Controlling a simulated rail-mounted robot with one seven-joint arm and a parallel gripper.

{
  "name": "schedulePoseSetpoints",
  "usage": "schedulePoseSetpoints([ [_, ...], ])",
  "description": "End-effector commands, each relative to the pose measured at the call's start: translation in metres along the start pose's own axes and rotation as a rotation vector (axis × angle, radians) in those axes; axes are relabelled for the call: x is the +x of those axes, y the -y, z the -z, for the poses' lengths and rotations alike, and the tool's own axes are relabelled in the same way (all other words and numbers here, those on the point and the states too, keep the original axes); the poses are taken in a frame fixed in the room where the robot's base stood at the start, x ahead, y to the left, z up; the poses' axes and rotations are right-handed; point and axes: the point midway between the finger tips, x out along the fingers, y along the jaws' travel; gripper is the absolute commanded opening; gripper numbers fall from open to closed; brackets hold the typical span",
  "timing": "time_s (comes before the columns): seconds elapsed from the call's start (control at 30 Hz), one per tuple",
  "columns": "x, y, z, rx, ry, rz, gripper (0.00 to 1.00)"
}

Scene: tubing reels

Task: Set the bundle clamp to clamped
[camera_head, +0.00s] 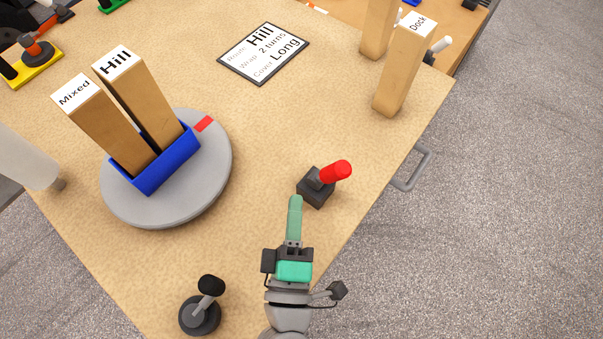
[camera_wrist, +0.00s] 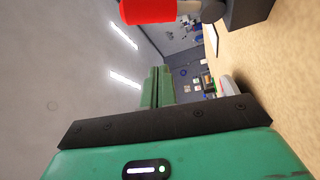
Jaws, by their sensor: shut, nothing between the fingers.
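A lever with a red handle (camera_head: 335,171) stands on a small dark block (camera_head: 316,188) near the table's right edge. No label shows whether it is the bundle clamp. The handle tilts up and to the right. My gripper (camera_head: 295,200) is shut and empty, with its green fingers just below and left of the block in the head view. I cannot tell whether they touch it. In the wrist view the red handle (camera_wrist: 148,11) and its block (camera_wrist: 244,12) show at the top edge, apart from the shut fingers (camera_wrist: 158,88).
A black-knobbed lever (camera_head: 203,302) stands at the near table edge. A grey turntable (camera_head: 215,177) carries a blue holder (camera_head: 166,173) with "Mixed" and "Hill" blocks. A card (camera_head: 263,53) reads Hill, 2 turns, Long. A "Dock" post (camera_head: 402,70) stands at the right.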

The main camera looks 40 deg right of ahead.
Motion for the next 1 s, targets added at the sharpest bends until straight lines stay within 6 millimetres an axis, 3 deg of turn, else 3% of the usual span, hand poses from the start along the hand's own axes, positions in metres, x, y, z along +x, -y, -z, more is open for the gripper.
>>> schedulePoseSetpoints([
  [0.23, -0.022, 0.002, 0.000, 0.000, 0.000, -0.001, 0.00],
  [0.87, -0.022, 0.002, 0.000, 0.000, 0.001, -0.001, 0.00],
  [0.97, -0.002, -0.024, 0.021, 0.155, -0.023, 0.012, 0.00],
  [1.0, 0.011, -0.042, 0.036, 0.264, -0.046, 0.024, 0.00],
])
